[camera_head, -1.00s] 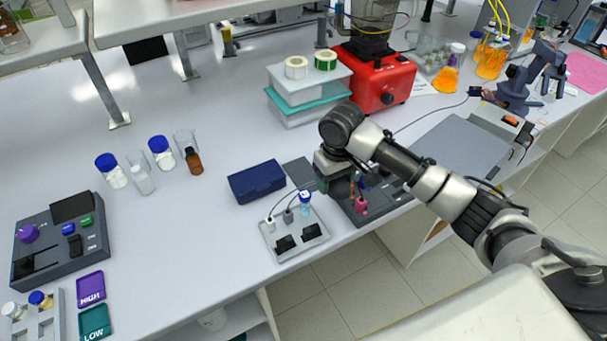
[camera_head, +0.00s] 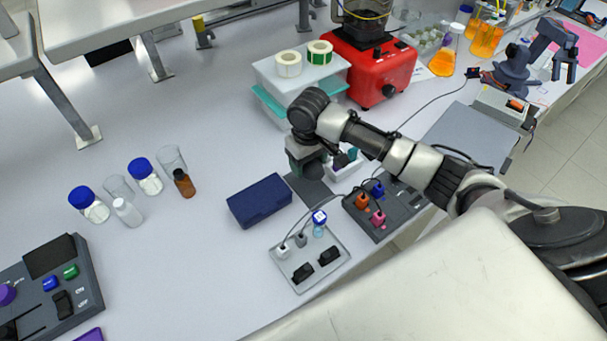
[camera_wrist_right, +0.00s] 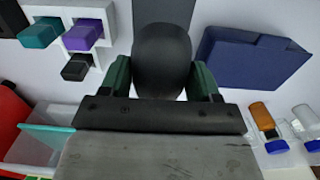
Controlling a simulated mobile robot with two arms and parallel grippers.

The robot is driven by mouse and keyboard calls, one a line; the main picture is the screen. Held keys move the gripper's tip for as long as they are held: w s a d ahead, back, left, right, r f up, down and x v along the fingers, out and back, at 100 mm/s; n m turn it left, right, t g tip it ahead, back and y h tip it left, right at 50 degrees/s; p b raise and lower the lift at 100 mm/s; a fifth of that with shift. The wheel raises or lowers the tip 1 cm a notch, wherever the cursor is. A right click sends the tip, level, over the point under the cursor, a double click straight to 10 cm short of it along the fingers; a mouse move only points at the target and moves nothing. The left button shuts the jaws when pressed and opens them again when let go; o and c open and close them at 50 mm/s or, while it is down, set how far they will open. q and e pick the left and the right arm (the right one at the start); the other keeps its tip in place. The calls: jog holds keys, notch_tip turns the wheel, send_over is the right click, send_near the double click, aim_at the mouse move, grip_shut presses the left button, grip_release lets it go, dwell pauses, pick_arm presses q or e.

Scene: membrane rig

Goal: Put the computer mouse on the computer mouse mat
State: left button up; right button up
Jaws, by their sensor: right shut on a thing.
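The computer mouse (camera_wrist_right: 162,58) is a dark, rounded shape between the fingers of my right gripper in the wrist view. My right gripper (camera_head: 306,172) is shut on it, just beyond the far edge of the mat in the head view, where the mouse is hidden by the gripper. The mouse mat (camera_head: 311,193) is a dark grey rectangle lying flat on the bench. The mat also shows in the wrist view (camera_wrist_right: 143,12), partly hidden behind the mouse. I cannot tell whether the mouse touches anything below. My left gripper is not in view.
A dark blue box (camera_head: 259,201) lies left of the mat. A grey tray with plugs (camera_head: 283,262) and a dark unit with coloured knobs (camera_head: 384,216) stand in front. Stacked containers (camera_head: 275,100) and a red device (camera_head: 400,75) stand behind. A white holder (camera_head: 347,168) is close right.

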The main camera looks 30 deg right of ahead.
aim_at(310, 186)
jog(key=f, duration=0.1)
jog(key=s+f, duration=0.1)
jog(key=f, duration=0.1)
jog(key=shift+s+d, duration=0.1)
jog(key=f, duration=0.1)
jog(key=f+p, duration=0.1)
jog(key=f, duration=0.1)
jog(key=shift+w+f, duration=0.25)
jog(key=shift+w, duration=0.1)
jog(key=shift+f, duration=0.15)
jog(key=shift+s, duration=0.15)
jog(key=o, duration=0.9)
jog(key=shift+f, duration=0.1)
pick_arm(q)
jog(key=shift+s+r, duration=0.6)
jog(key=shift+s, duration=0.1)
pick_arm(e)
jog(key=shift+o, duration=0.2)
pick_arm(q)
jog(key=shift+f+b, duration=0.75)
jog(key=shift+b, duration=0.05)
pick_arm(e)
notch_tip(310, 186, up, 12)
jog(key=shift+r, duration=0.15)
